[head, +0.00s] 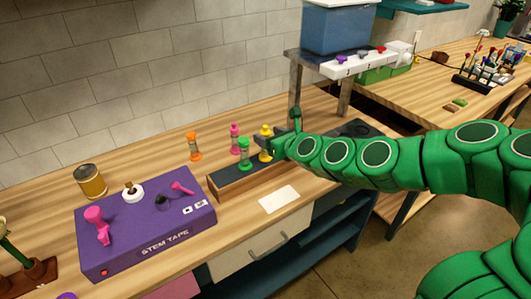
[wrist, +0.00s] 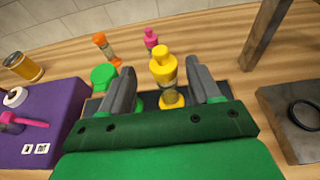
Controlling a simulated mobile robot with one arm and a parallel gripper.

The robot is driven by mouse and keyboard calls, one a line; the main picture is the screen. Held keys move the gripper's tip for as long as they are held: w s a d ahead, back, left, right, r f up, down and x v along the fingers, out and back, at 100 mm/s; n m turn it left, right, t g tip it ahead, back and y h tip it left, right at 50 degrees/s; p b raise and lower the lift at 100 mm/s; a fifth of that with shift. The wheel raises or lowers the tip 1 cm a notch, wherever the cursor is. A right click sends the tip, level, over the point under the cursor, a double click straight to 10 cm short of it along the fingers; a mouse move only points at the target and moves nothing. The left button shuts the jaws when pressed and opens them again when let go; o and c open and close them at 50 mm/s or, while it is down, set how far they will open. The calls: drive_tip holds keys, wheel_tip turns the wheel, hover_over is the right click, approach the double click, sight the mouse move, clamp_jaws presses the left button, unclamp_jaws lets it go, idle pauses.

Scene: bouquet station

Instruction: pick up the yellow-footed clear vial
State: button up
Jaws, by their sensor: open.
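The yellow-footed clear vial (head: 265,142) stands upright on a dark-topped wooden block (head: 222,187), with a yellow cap on top. In the wrist view the yellow vial (wrist: 163,68) rises between the two grey fingers. My gripper (head: 284,143) is at the vial's right in the head view; in the wrist view my gripper (wrist: 166,90) is open, one finger on each side of it. Whether either finger touches the vial I cannot tell. A green vial (head: 244,152) stands beside it on the left, and in the wrist view this green vial (wrist: 104,77) is close to the left finger.
Orange (head: 194,147) and pink (head: 234,137) vials stand behind. A purple stem tape box (head: 147,220) and an amber jar (head: 90,181) are at left. A metal-legged stand (head: 293,85) rises behind my gripper. A white card (head: 279,199) lies in front of the block.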

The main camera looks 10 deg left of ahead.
sight(262, 133)
drive_tip(key=shift+f+x, duration=0.15)
drive_tip(key=shift+x, duration=0.75)
drive_tip(key=shift+f+x, duration=0.2)
drive_tip(key=shift+x, duration=0.75)
drive_tip(key=shift+w+a+f, duration=0.2)
drive_tip(key=shift+w+a, duration=0.1)
drive_tip(key=shift+w, duration=0.3)
clamp_jaws()
